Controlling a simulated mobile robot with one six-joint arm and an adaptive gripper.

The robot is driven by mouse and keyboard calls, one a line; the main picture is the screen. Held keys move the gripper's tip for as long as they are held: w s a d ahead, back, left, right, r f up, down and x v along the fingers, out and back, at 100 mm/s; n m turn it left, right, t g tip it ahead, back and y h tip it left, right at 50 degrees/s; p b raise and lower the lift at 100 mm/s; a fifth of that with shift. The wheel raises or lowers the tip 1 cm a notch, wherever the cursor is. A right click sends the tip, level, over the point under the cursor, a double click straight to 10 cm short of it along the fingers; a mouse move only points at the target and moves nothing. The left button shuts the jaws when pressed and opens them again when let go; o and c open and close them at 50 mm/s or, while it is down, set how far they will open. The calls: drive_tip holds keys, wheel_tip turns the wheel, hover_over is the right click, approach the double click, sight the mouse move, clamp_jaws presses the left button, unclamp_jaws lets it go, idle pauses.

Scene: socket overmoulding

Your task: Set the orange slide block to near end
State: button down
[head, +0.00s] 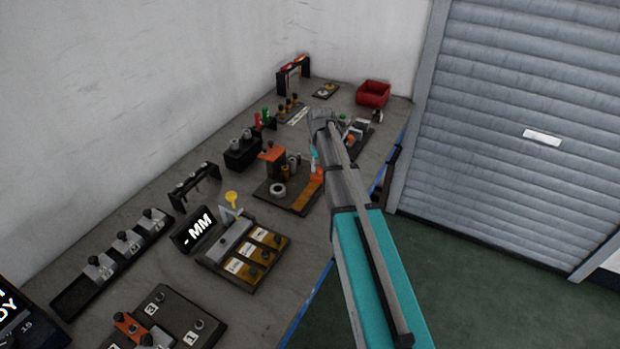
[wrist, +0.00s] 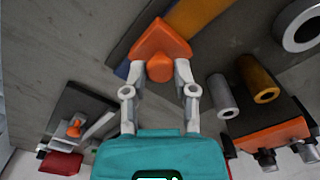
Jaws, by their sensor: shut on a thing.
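The orange slide block (wrist: 158,38) shows in the wrist view as a flat orange piece with a rounded knob (wrist: 160,68). My gripper (wrist: 160,74) has its two fingers on either side of that knob and is shut on it. A yellow-orange strip (wrist: 195,14) runs from the block toward the top right. In the head view the orange block (head: 317,172) is at the far end of the strip (head: 305,196), partly hidden by my arm. My gripper (head: 314,158) is there too, small and mostly covered by the arm.
A dark fixture with an orange top (head: 272,154), grey and brass cylinders and a ring (head: 278,190) stand left of the strip. A tray with labelled yellow pieces (head: 245,267) lies nearer. A red bin (head: 373,93) stands at the back. The bench's blue edge (head: 305,308) is on the right.

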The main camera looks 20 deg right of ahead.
drive_tip(key=w+d, duration=0.3)
drive_tip(key=shift+w, duration=0.1)
drive_tip(key=shift+c, duration=2.1)
unclamp_jaws()
drive_tip(key=shift+d, duration=0.1)
